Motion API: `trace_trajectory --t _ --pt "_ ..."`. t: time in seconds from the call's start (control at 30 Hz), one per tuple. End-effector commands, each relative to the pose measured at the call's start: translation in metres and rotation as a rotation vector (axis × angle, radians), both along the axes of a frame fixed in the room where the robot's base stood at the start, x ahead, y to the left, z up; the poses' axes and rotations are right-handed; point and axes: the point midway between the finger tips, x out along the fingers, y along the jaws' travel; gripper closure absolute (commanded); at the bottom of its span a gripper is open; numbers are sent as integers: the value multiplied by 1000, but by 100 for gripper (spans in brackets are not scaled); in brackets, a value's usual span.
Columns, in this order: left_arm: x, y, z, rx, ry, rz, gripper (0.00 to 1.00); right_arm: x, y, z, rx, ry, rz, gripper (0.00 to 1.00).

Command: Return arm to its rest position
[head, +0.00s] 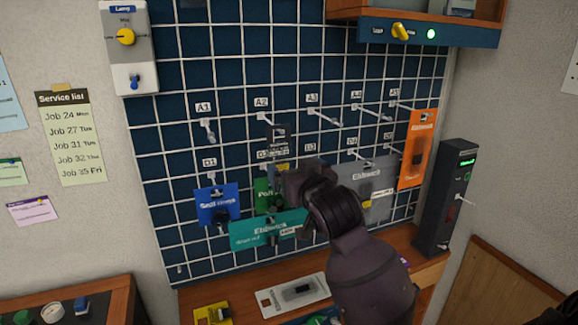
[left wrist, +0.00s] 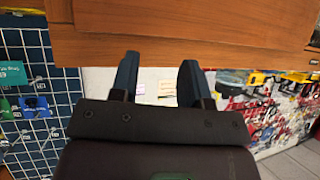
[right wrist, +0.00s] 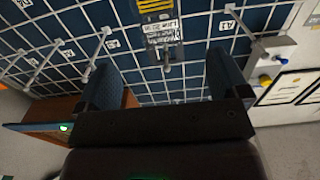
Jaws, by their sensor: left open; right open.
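My right arm (head: 365,270) reaches up from the lower right in the head view, and its gripper (head: 302,182) is in front of the middle of the pegboard. In the right wrist view this gripper (right wrist: 163,62) is open, with nothing held. A dark packet (head: 277,135) with a yellow striped end hangs by peg A2. It shows between the fingers in the right wrist view (right wrist: 163,30), with gaps on both sides. My left gripper (left wrist: 158,72) is open and empty in the left wrist view, near a wooden edge. It is outside the head view.
The blue pegboard (head: 165,180) has several protruding hooks. Blue (head: 217,203), teal (head: 262,232), grey (head: 372,195) and orange (head: 418,150) packets hang there. A shelf (head: 470,36) juts out at upper right; a dark device (head: 447,200) stands below. A wooden bench (head: 195,295) holds a white panel (head: 293,296).

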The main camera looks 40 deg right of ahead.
Motion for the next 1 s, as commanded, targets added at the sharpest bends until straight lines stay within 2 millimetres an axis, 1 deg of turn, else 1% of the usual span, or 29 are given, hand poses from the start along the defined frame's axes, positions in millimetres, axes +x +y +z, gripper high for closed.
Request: trace_trajectory --t 0.03,0.17,0.37,0.47,0.57,0.67,0.73,0.87,0.97,1.0 --pt "0 0 0 0 -1 0 57 -4 1 0 0 0 0 7" --pt "0 0 -1 0 -1 0 57 -8 2 0 0 0 0 7" --pt "0 0 -2 0 2 0 57 -9 2 0 -7 1 1 7" --pt "0 0 -3 0 5 0 57 -8 4 6 -41 -27 11 7" --pt "-1 0 -4 0 7 1 57 -3 7 10 -87 -67 33 7" --pt "-1 0 -4 1 8 0 57 7 18 5 -136 -100 73 7" --pt "-1 0 -5 1 8 0 57 12 26 -14 -163 -97 103 7" --pt "0 0 -5 1 6 0 57 13 38 -63 -192 -59 148 7" --pt "1 0 -4 1 3 0 57 7 46 -106 -200 -17 177 7" --pt "1 0 -4 1 1 0 57 3 49 -124 -202 3 189 7"
